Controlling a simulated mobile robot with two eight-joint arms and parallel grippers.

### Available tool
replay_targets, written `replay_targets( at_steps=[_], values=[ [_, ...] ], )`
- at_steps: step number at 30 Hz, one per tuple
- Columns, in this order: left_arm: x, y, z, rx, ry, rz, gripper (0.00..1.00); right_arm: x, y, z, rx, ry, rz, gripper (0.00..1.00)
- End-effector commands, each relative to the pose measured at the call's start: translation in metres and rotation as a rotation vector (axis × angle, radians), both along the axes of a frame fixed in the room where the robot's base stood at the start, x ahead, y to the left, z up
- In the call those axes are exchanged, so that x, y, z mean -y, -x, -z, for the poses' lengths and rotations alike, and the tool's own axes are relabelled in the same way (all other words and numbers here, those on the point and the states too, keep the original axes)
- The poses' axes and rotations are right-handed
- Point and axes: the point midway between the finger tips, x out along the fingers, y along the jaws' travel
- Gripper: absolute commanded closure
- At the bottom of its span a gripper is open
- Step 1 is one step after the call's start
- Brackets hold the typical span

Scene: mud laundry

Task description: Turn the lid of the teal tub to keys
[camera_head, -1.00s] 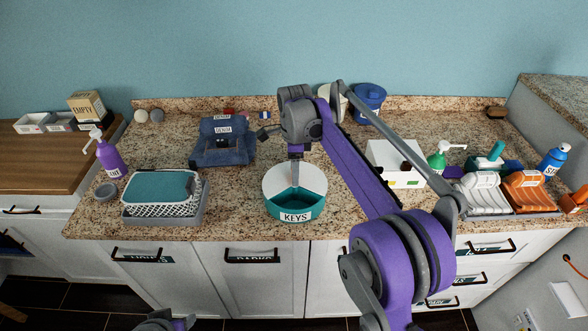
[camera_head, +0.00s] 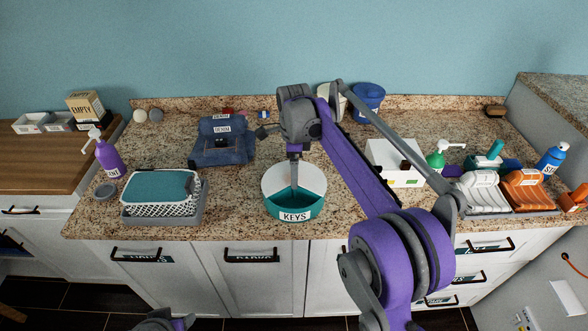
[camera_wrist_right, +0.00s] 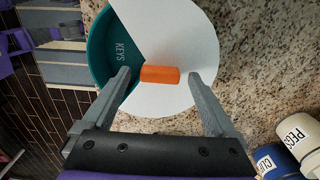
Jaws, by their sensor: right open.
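The teal tub (camera_head: 283,208) stands near the counter's front edge, with a KEYS label on its front wall. Its round white lid (camera_head: 280,180) has a wedge cut out, and teal shows through. In the right wrist view the opening (camera_wrist_right: 119,52) shows the word KEYS, and an orange knob (camera_wrist_right: 160,74) stands at the lid's middle. My right gripper (camera_wrist_right: 159,77) is open, with one finger on each side of the knob and gaps visible. In the head view my arm partly covers the lid. Part of my left gripper (camera_head: 165,322) shows at the bottom edge; its fingers are unclear.
A basket with teal cloth (camera_head: 160,188) stands left of the tub, and folded denim (camera_head: 222,142) lies behind left. A white box (camera_head: 395,160) stands right. In the wrist view, PEGS (camera_wrist_right: 297,132) and CLIPS (camera_wrist_right: 275,162) containers stand at lower right.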

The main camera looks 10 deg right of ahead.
Motion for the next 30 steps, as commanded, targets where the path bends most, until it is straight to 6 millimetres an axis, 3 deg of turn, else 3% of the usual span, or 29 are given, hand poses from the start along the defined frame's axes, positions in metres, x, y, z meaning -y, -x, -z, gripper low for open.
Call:
replay_targets(
  at_steps=[8,21,30],
  values=[
    [0.0,-0.001,-0.002,0.002,0.0,0.0,0.5,0.0,0.0,-0.014,0.0,0.0,0.0,0.07],
    [0.0,-0.007,-0.017,0.014,0.0,0.0,0.5,0.0,-0.001,-0.096,0.001,0.0,0.0,0.07],
    [0.0,-0.008,-0.019,0.016,0.0,0.0,0.5,0.0,0.0,-0.109,0.0,0.0,0.0,0.07]
  ],
)
